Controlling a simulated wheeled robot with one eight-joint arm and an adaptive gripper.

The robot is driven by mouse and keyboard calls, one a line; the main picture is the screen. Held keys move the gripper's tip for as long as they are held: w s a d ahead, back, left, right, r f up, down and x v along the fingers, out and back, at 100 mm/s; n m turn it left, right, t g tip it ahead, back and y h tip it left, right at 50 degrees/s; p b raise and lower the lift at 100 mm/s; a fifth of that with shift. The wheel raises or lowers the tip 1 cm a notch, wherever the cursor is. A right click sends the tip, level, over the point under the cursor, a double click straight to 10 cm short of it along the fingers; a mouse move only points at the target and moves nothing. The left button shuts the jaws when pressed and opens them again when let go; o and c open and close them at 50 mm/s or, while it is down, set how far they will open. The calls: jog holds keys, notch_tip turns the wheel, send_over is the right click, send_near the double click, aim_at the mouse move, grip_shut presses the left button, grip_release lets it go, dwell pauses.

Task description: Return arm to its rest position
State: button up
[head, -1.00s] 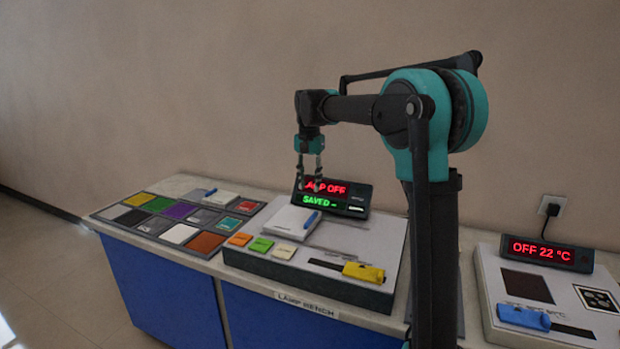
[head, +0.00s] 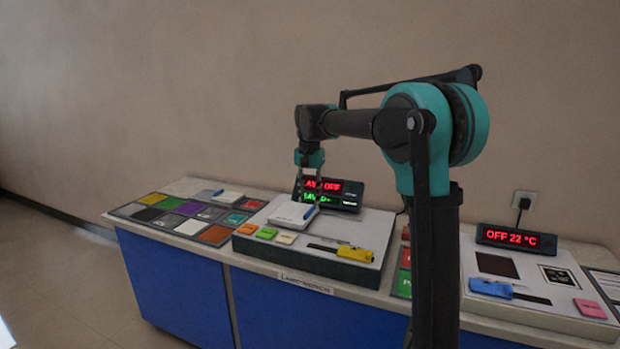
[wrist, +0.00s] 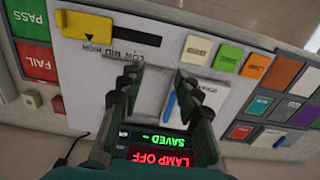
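My gripper (head: 308,192) hangs from my arm with its fingers pointing down, above the back of the lamp bench. In the wrist view my gripper (wrist: 160,85) has its two fingers spread apart with nothing between them. Below it are the lamp panel (head: 302,262) with a yellow slider (head: 354,253), and a display (head: 331,194) reading LAMP OFF in red and SAVED in green.
A white notepad (head: 291,215) with a blue pen lies on the panel beside orange, green and cream tiles. A board of coloured tiles (head: 213,234) is at left. A second panel with a blue slider (head: 490,288) and an OFF 22 °C display (head: 516,239) is at right. The air above is free.

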jog(key=s+d+f+n+t, duration=0.2)
jog(key=s+d+f, duration=0.7)
jog(key=s+f, duration=0.3)
jog(key=s+d+f+n+t, duration=0.2)
jog(key=s+d+f, duration=0.8)
jog(key=s, duration=0.8)
jog(key=shift+d+f, duration=0.15)
jog(key=shift+f, duration=0.7)
jog(key=shift+s, duration=0.1)
jog(key=shift+c, duration=0.5)
